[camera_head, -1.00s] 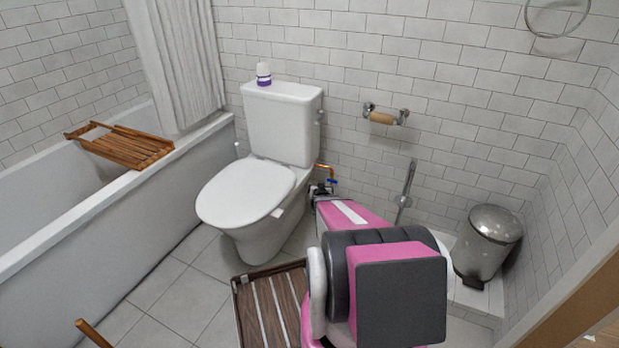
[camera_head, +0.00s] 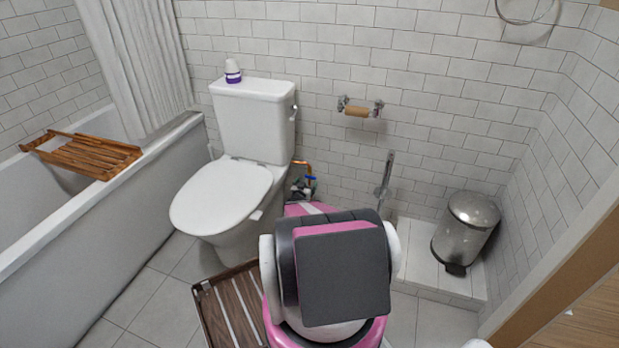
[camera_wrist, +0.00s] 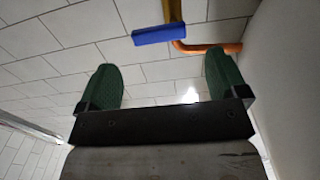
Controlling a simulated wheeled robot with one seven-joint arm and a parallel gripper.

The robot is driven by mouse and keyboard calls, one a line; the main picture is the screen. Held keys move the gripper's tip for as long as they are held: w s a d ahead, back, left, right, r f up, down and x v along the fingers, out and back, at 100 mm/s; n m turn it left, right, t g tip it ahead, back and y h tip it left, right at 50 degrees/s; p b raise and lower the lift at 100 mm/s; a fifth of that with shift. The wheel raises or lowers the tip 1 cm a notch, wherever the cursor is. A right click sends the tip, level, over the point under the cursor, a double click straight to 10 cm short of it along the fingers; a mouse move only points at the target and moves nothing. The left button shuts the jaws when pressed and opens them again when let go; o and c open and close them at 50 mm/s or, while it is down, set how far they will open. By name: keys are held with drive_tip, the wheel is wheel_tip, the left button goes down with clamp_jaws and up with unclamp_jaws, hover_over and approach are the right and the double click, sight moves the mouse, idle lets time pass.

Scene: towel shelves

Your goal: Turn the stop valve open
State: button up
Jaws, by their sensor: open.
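The stop valve's blue handle (camera_head: 310,178) sits on a copper pipe (camera_head: 302,164) beside the toilet, low on the tiled wall. In the wrist view the blue handle (camera_wrist: 160,34) is a flat bar lying nearly level, with the copper pipe (camera_wrist: 205,47) bending off to its right. My gripper (camera_wrist: 163,80) has two green fingers spread wide apart and nothing between them. The handle appears above the gap between the fingertips in that view, apart from both. In the head view my arm hides most of the gripper; a dark part of it shows just below the valve.
The white toilet (camera_head: 228,195) stands left of the valve. A toilet brush or handle (camera_head: 385,180) leans at the wall to the right, and a metal bin (camera_head: 466,228) stands on the tiled step. A wooden mat (camera_head: 232,305) lies on the floor.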

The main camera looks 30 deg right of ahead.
sight(310, 177)
drive_tip(key=x, duration=0.6)
drive_tip(key=shift+w+d, duration=0.15)
drive_tip(key=c, duration=0.9)
